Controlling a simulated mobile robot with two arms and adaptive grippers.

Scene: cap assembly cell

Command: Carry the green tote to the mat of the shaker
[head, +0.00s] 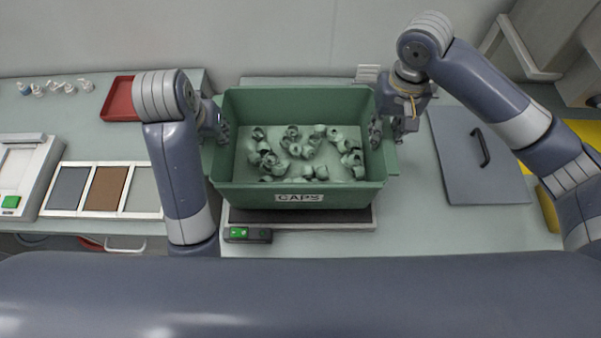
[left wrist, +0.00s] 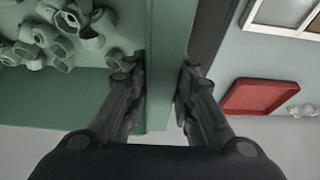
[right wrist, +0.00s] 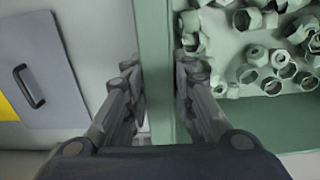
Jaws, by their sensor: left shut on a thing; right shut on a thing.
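The green tote (head: 245,197), labelled CAPS, holds several pale green caps (head: 300,150). It appears upright and level over the dark mat of the shaker (head: 300,216), whose front edge shows below the tote. I cannot tell whether the tote touches the mat. My left gripper (head: 219,128) is shut on the tote's left wall, which also shows in the left wrist view (left wrist: 164,50). My right gripper (head: 381,128) is shut on its right wall, which also shows in the right wrist view (right wrist: 153,45).
A small control box (head: 248,235) with a green light sits at the shaker's front. A grey lid with a handle (head: 480,180) lies right of the tote. A red tray (head: 118,100) and a framed panel (head: 105,190) lie left. Bare counter shows in front of the right side.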

